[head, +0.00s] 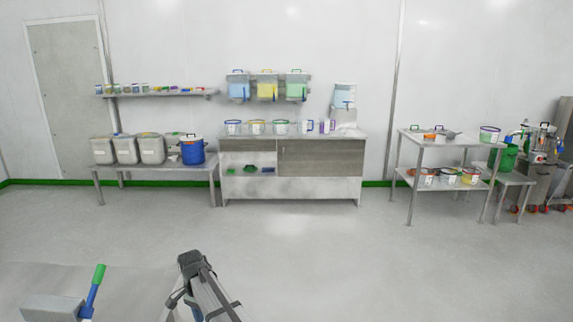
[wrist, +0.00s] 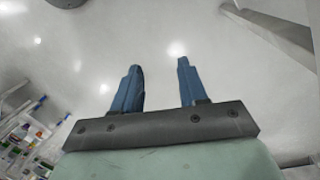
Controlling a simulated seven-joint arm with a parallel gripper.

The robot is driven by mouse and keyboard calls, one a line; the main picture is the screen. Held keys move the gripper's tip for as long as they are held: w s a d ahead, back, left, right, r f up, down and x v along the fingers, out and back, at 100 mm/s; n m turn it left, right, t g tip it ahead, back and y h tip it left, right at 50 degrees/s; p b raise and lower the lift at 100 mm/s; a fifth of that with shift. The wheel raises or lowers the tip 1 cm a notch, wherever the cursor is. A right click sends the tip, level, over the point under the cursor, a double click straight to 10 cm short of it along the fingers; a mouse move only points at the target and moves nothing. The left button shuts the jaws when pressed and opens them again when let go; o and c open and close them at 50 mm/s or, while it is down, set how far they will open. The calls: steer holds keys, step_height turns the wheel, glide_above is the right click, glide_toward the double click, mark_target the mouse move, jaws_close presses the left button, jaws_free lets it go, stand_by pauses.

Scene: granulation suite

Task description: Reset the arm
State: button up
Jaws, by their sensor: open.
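My gripper (wrist: 160,64) shows in the wrist view with its two blue fingers apart. Nothing sits between them, only a pale, bright surface behind. Part of my arm (head: 205,285) rises at the bottom of the head view, dark grey and jointed. I cannot make out the gripper's fingers in the head view. No object touches the fingers in the wrist view.
A grey block-like thing (head: 52,308) with a blue and green handle (head: 95,283) is at bottom left. Beyond open floor (head: 330,250) stand a cabinet (head: 320,158), a left bench (head: 130,172) with bins, and a right two-tier table (head: 450,142) with tubs.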

steer(key=s+d+f+n+g, duration=0.1)
steer(key=s+d+f, duration=0.3)
steer(key=d+f, duration=0.45)
steer(key=s+d+f+n+g, duration=0.1)
steer(key=s+d+f, duration=0.3)
steer(key=d+f, duration=0.4)
steer(key=s+d+f+n, duration=0.1)
steer(key=s+d+f, duration=0.5)
steer(key=d, duration=0.4)
steer(key=s+d+f+n+g, duration=0.1)
steer(key=s+d+f, duration=0.2)
steer(key=s, duration=0.6)
steer(key=s+d+f+n+g, duration=0.1)
steer(key=s+d+f, duration=0.3)
steer(key=s+d, duration=0.4)
steer(key=s+d+f+g+y, duration=0.1)
steer(key=s+d+f, duration=0.3)
steer(key=s, duration=0.6)
steer(key=shift+s+d+f+n, duration=0.2)
steer(key=shift+s+d+n, duration=0.2)
steer(key=shift+d, duration=0.25)
